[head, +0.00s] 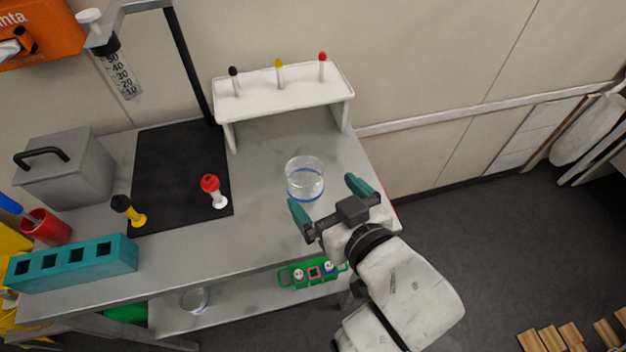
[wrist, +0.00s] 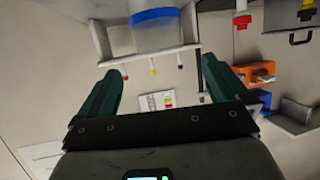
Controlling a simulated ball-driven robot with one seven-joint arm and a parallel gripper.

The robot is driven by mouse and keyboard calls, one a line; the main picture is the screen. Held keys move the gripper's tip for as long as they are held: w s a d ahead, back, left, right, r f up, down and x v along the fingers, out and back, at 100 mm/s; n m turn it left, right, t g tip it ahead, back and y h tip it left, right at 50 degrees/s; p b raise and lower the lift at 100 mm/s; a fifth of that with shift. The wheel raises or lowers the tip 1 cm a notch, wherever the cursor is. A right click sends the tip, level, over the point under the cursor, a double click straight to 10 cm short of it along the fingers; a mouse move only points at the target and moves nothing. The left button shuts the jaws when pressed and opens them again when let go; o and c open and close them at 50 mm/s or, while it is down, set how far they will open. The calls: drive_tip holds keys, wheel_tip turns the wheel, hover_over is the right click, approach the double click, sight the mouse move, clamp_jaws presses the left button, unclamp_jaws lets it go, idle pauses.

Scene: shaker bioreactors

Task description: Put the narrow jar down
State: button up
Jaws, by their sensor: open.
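A clear jar with a blue band (head: 305,180) stands upright on the grey table top, in front of the white rack; I take it for the narrow jar. In the wrist view the jar (wrist: 160,32) shows at the top, its blue band uppermost, beyond the fingertips. My gripper (head: 322,191) is at the jar's front right side in the head view. Its teal fingers are spread wide with nothing held between them. In the wrist view my gripper (wrist: 161,66) shows an empty gap.
A white rack (head: 285,91) with coloured-top sticks stands behind the jar. A black mat (head: 170,165) bears red and yellow capped items. A teal block (head: 75,263) is at the front left. Another clear vessel (head: 194,300) and a green holder (head: 300,283) are on the lower shelf.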

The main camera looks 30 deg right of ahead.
drive_tip(key=p+v, duration=0.1)
drive_tip(key=v, duration=0.2)
drive_tip(key=shift+s+r, duration=0.1)
idle(0.7)
